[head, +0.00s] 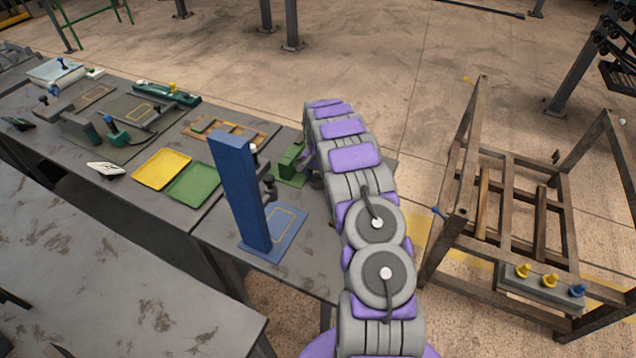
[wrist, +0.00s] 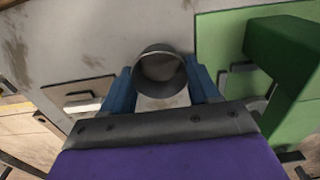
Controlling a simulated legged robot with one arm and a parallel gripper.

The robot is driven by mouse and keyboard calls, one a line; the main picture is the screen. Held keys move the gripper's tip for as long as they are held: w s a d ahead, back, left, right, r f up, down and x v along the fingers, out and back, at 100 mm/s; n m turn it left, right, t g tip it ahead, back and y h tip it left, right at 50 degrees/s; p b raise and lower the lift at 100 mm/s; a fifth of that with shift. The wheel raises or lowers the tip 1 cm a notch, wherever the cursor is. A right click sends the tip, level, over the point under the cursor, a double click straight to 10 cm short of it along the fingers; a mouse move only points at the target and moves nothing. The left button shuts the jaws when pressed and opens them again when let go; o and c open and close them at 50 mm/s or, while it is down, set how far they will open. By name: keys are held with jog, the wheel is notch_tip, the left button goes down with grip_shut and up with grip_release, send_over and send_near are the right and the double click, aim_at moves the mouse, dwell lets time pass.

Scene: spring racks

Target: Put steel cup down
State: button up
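The steel cup (wrist: 160,67) is a grey, round, open-topped cup in the wrist view. It is upright, with its rim facing the camera. My gripper (wrist: 160,84) has a blue finger on each side of the cup, and both appear to touch its wall. The cup is over the grey tabletop (wrist: 120,30), just left of a green plate (wrist: 218,40). I cannot tell whether its base touches the table. In the head view my arm bends over the right end of the table and largely hides the gripper and cup.
A green block (wrist: 285,60) stands close right of the cup. A tall blue post (head: 240,190) on a blue base stands left of my arm. Yellow (head: 160,169) and green (head: 193,184) trays lie farther left. A brown metal frame (head: 470,200) stands on the floor at right.

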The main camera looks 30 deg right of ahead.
jog(key=c, duration=0.7)
